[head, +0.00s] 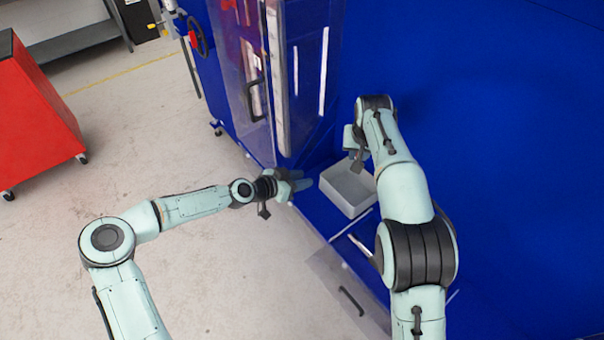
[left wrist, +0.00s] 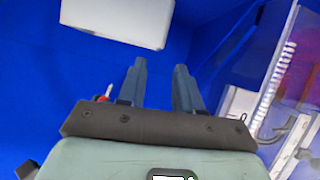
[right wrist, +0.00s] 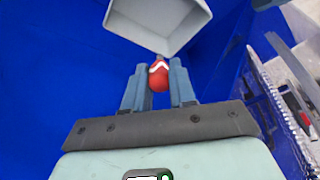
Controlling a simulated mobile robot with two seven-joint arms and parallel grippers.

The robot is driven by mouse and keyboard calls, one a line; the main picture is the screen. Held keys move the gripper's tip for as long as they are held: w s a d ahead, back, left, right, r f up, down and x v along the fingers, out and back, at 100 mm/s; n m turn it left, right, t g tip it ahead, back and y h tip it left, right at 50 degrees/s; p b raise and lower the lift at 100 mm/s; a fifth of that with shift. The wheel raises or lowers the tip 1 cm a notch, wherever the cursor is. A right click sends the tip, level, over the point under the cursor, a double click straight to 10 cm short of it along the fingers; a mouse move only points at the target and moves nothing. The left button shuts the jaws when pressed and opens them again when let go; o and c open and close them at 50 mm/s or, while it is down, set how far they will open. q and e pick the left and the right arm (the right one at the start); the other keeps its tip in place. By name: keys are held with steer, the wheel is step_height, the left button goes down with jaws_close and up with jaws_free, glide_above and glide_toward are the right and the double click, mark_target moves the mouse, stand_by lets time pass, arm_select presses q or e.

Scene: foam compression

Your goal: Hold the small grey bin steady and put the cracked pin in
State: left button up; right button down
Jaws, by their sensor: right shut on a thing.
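The small grey bin (head: 349,186) stands on the blue surface in the head view, between my two grippers. Its outer wall shows at the top of the left wrist view (left wrist: 118,18). The right wrist view shows its open side (right wrist: 160,20), and the part of its inside in view looks empty. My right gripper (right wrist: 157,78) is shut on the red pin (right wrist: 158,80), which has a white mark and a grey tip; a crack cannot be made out. It is close to the bin's far side. My left gripper (head: 297,181) is open and empty, left of the bin and apart from it.
A blue cabinet with a clear door (head: 240,70) and a dark handle stands behind my left gripper. Another clear panel (head: 345,290) with a handle is below the bin. A red cabinet (head: 38,110) is at far left. Floor at left is free.

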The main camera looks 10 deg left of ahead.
mark_target(330, 168)
arm_select(q)
steer(key=shift+m+t, duration=0.4)
steer(key=x, duration=0.4)
steer(key=r+x, duration=0.1)
steer(key=x, duration=0.7)
steer(key=shift+w+d+r, duration=0.15)
steer(key=shift+w+d, duration=0.1)
steer(key=shift+w, duration=0.1)
jaws_close()
